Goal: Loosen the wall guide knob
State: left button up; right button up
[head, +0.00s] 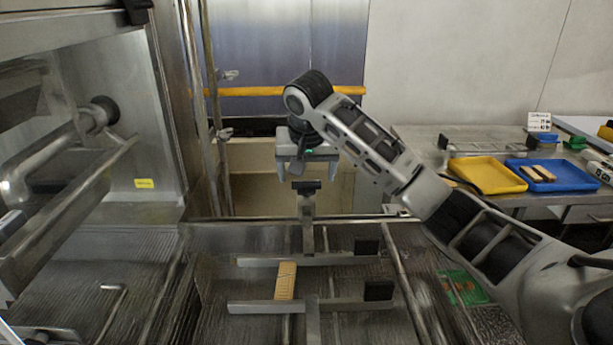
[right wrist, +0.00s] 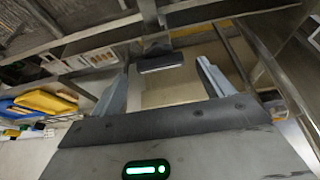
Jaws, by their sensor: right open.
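A black T-shaped knob (head: 306,187) sits on top of an upright metal post (head: 307,235) at the far side of the mesh belt; I take it for the wall guide knob. My right gripper (head: 306,172) is just above it, pointing down, with its jaws open. In the right wrist view, the dark knob (right wrist: 160,62) lies between and beyond the two spread fingers (right wrist: 163,85). I cannot tell whether either finger touches it. Metal guide bars, the far one (head: 300,260) and the near one (head: 265,306), cross the belt. My left gripper is not in view.
A tan bar (head: 285,281) lies on the mesh between the guide bars. Black blocks (head: 378,290) stand at the bars' right ends. Machine housing (head: 120,150) rises at left. A side table at right holds a yellow tray (head: 484,174) and a blue tray (head: 560,183).

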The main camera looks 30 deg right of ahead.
jog(key=shift+x, duration=0.9)
jog(key=shift+c, duration=0.3)
jog(key=c, duration=0.9)
jog(key=shift+c, duration=0.2)
